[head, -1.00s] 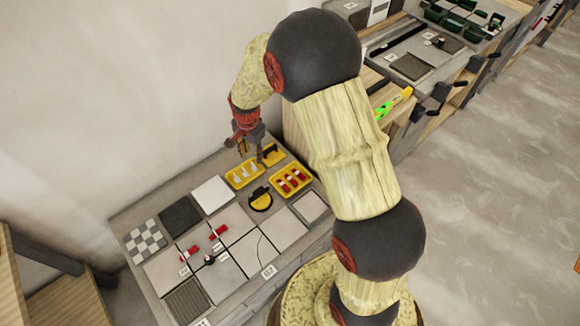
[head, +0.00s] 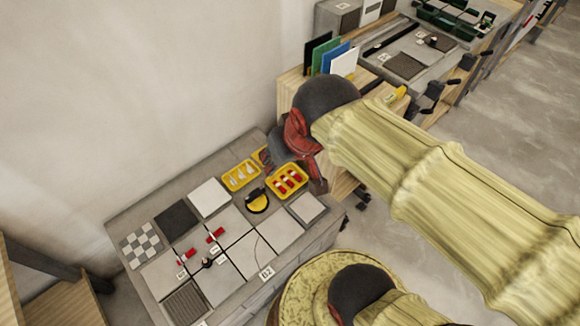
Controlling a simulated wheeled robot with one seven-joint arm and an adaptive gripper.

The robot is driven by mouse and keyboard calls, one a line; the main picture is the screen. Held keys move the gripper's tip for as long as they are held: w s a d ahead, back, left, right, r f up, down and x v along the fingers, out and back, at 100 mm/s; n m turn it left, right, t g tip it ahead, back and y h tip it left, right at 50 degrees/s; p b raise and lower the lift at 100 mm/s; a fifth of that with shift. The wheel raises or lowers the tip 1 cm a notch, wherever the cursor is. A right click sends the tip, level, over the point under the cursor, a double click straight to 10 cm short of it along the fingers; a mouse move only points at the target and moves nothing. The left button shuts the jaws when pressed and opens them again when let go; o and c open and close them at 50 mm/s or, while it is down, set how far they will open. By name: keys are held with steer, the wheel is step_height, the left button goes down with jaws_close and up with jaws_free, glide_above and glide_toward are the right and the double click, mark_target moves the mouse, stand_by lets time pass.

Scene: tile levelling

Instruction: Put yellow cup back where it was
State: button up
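A round yellow-and-black cup-like piece (head: 257,200), perhaps the yellow cup, lies on the tiled bench top (head: 325,222) just left of the yellow tray with red pieces. Another yellow piece (head: 264,157) at the back of the bench is mostly hidden by my arm. My gripper (head: 319,186) is low at the right end of the bench, right of that tray. Its fingers are small and dark, and I cannot tell whether they are open or hold anything.
A yellow tray (head: 288,194) holds several red pieces. Another yellow tray (head: 228,186) holds pale pieces. Two red pieces (head: 215,235) (head: 188,255) lie on the grey tiles. Coloured panels (head: 343,62) stand behind my arm. The wall borders the bench at the back.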

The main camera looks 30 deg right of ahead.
steer(key=shift+s+r+n, duration=0.15)
steer(key=shift+s+n, duration=0.45)
steer(key=shift+s, duration=1.05)
